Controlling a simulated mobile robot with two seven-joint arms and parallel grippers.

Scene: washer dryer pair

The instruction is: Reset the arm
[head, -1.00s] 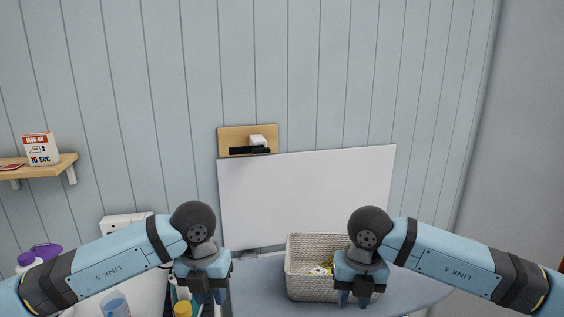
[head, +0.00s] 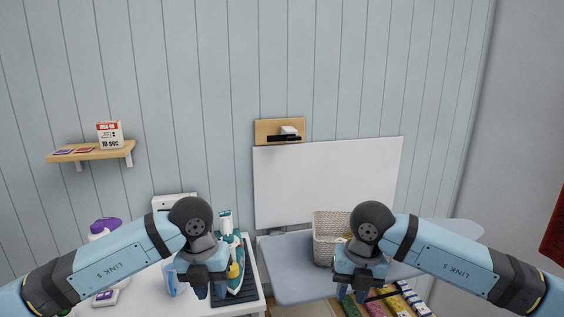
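My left gripper (head: 210,288) hangs at the lower left of the head view, in front of the white surface, with its fingers pointing down. My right gripper (head: 358,290) hangs at the lower middle right, in front of the blue-grey ironing board (head: 285,272), fingers pointing down. A gap shows between the fingertips of each gripper, and I see nothing held. Both arms are bent in a near mirror pose.
A woven basket (head: 328,238) stands on the board, partly behind my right gripper. A teal and white iron (head: 227,232) stands on the white counter (head: 140,302), beside my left gripper. A wooden shelf (head: 90,154) is on the wall. Colourful items (head: 378,308) lie below the board.

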